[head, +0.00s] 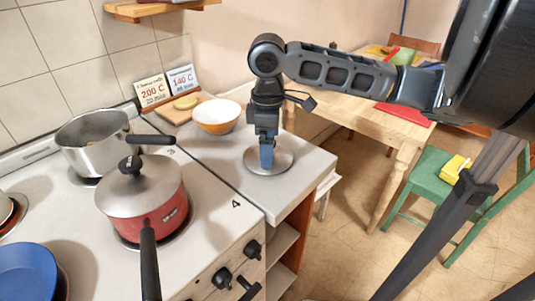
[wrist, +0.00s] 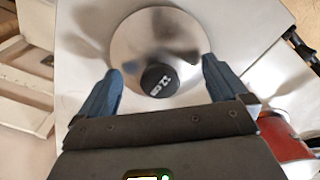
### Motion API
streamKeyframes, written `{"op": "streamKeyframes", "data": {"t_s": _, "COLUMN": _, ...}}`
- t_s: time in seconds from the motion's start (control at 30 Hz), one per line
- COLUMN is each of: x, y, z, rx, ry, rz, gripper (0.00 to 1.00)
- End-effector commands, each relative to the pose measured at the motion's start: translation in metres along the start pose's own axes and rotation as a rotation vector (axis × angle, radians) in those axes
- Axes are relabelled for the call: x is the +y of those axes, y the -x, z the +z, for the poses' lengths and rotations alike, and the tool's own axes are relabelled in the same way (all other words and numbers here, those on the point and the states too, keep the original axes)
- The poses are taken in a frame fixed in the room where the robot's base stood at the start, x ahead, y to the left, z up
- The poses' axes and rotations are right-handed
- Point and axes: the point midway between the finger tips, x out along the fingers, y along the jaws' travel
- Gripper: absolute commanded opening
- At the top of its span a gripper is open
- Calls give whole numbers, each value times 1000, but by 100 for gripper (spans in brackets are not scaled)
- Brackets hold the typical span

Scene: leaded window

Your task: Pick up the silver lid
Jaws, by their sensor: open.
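The silver lid (head: 284,160) lies flat on the white counter to the right of the stove. In the wrist view the lid (wrist: 135,48) is a round metal disc with a black knob (wrist: 160,80) at its middle. My gripper (head: 266,165) points straight down over the lid and hides its knob in the head view. In the wrist view my gripper (wrist: 160,78) is open, with one blue finger on each side of the knob and a gap to it on both sides. I cannot tell how far the fingertips are above the lid.
A red pot (head: 150,208) with its own grey lid stands on the stove, left of my gripper. A steel pot (head: 90,150) is behind it. An orange bowl (head: 217,116) and a cutting board (head: 178,108) are behind the silver lid. The counter's right edge is close.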

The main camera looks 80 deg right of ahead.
Motion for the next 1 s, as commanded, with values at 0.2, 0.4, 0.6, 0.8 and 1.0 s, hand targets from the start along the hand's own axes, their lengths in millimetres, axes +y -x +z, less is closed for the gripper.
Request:
{"op": "streamKeyframes", "data": {"t_s": 0.2, "x": 0, "y": -3, "z": 0, "rx": 1, "ry": 0, "rz": 0, "gripper": 100}}
{"op": "streamKeyframes", "data": {"t_s": 0.4, "x": 0, "y": -3, "z": 0, "rx": 1, "ry": 0, "rz": 0, "gripper": 86}}
{"op": "streamKeyframes", "data": {"t_s": 0.6, "x": 0, "y": -3, "z": 0, "rx": 1, "ry": 0, "rz": 0, "gripper": 66}}
{"op": "streamKeyframes", "data": {"t_s": 0.8, "x": 0, "y": -4, "z": 0, "rx": 0, "ry": 0, "rz": -1, "gripper": 47}}
{"op": "streamKeyframes", "data": {"t_s": 1.0, "x": 0, "y": -5, "z": 0, "rx": -2, "ry": -1, "rz": -3, "gripper": 37}}
